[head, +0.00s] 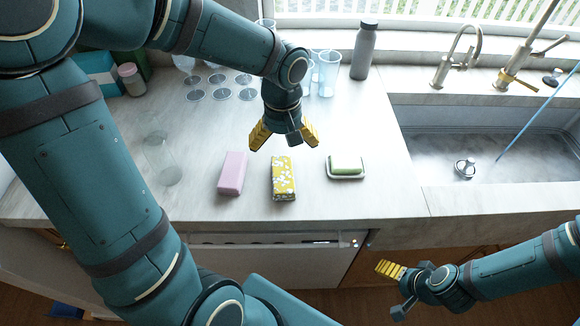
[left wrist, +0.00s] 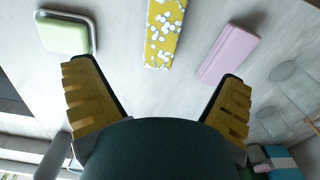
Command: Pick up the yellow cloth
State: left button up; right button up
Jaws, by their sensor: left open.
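The yellow cloth (head: 284,178) is a folded yellow block with white flowers, lying on the counter near its front edge. It also shows at the top of the left wrist view (left wrist: 164,32), ahead of the fingers and between them. My left gripper (head: 284,138) is open and empty, above the counter just behind the cloth and apart from it. In the left wrist view its two yellow fingers (left wrist: 158,98) are spread wide. My right gripper (head: 388,288) is low at the right, in front of the counter and away from the cloth; its opening is unclear.
A pink block (head: 232,173) lies left of the cloth, and a green sponge on a white dish (head: 346,174) lies right. Clear glasses (head: 160,158) stand left and behind. A grey bottle (head: 363,50) stands at the back. The sink (head: 430,146) is at the right.

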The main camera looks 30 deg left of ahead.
aim_at(283, 178)
pick_arm(q)
jog(key=f, duration=0.2)
jog(key=f+b, duration=0.1)
jog(key=f, duration=0.2)
jog(key=s+f, duration=0.1)
jog(key=f, duration=0.2)
jog(key=shift+b, duration=0.3)
notch_tip(283, 178, down, 5)
jog(key=shift+d+r+b, duration=0.1)
jog(key=shift+b, duration=0.45)
pick_arm(e)
jog(key=f, duration=0.1)
jog(key=s+f, duration=0.1)
jog(key=shift+s+a+f, duration=0.1)
jog(key=shift+s+f, duration=0.2)
jog(key=shift+f, duration=0.1)
pick_arm(q)
jog(key=shift+c, duration=0.2)
jog(key=c, duration=1.2)
